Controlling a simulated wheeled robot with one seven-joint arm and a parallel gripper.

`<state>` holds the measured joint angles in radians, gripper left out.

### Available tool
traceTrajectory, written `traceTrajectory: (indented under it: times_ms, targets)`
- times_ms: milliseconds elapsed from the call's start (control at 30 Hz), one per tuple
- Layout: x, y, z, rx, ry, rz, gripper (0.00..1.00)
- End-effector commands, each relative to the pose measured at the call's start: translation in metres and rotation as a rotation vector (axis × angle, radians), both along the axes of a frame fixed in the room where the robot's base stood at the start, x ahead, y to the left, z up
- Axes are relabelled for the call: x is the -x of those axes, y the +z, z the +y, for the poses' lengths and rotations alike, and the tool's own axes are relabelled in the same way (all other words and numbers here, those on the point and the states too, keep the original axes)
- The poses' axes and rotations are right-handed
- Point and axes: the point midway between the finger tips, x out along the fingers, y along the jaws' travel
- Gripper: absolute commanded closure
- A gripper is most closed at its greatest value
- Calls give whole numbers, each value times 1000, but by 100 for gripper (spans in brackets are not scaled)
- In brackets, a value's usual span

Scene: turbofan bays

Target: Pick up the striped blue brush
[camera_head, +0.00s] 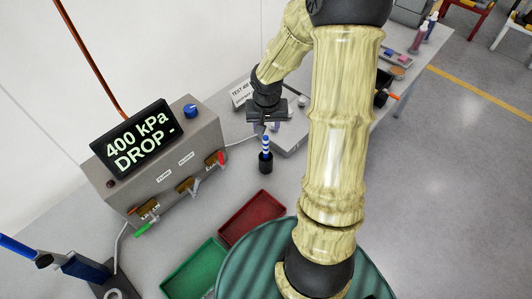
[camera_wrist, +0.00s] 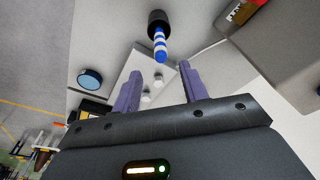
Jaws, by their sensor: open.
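The striped blue brush (camera_head: 265,145) has a blue and white banded handle and stands upright in a small black holder (camera_head: 265,163) on the bench. In the wrist view the striped handle (camera_wrist: 160,46) points toward me, its far end in the black holder (camera_wrist: 157,20). My gripper (camera_head: 268,118) is above the brush in the head view, apart from it. Its two purple-grey fingers (camera_wrist: 158,85) are spread with nothing between them. The brush lies just beyond the fingertips in the wrist view.
A grey test box (camera_head: 160,165) with a "400 kPa DROP -" display and coloured valve handles stands left of the brush. A red tray (camera_head: 283,208) and a green tray (camera_head: 222,262) lie nearer me. A white device (camera_head: 290,140) with knobs sits close behind the brush.

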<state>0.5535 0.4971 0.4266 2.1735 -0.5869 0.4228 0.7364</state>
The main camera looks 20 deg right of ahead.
Motion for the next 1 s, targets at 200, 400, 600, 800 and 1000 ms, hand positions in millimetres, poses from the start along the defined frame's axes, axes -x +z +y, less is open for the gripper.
traceTrajectory:
  times_ms: [200, 400, 600, 800, 1000]
  targets:
    - [-4, -33, -1, 0, 2, 3, 57]
    - [-5, -36, -2, 0, 0, 0, 57]
    - [-5, -37, -2, 0, 1, 1, 57]
    - [-7, -56, -1, 0, 4, 5, 57]
    - [-11, -83, -2, 1, 2, 4, 57]
